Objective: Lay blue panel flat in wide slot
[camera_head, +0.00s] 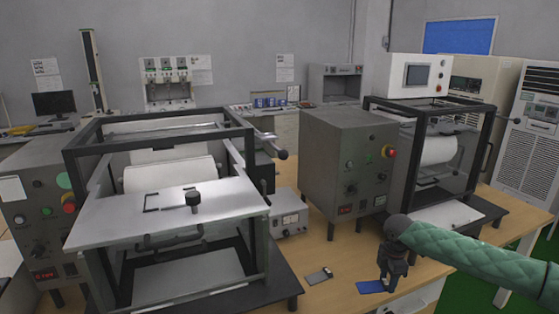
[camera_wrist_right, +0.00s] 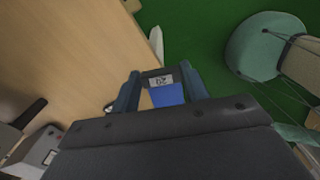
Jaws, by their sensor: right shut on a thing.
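The blue panel (camera_head: 371,287) is a small flat piece near the table's front edge in the head view. My right gripper (camera_head: 387,287) points down at its right end and is shut on it. The right wrist view shows the blue panel (camera_wrist_right: 168,95) between the two fingers of my right gripper (camera_wrist_right: 161,80), with a pale label beside it. I cannot tell whether the panel touches the table. Black outlined marks (camera_head: 152,202) show on the left machine's white plate; I cannot tell which is the wide slot. My left gripper is not in view.
A small grey piece (camera_head: 319,276) lies on the wooden table (camera_head: 345,262) left of the panel. A grey control box (camera_head: 345,165) and another framed machine (camera_head: 440,155) stand behind my right gripper.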

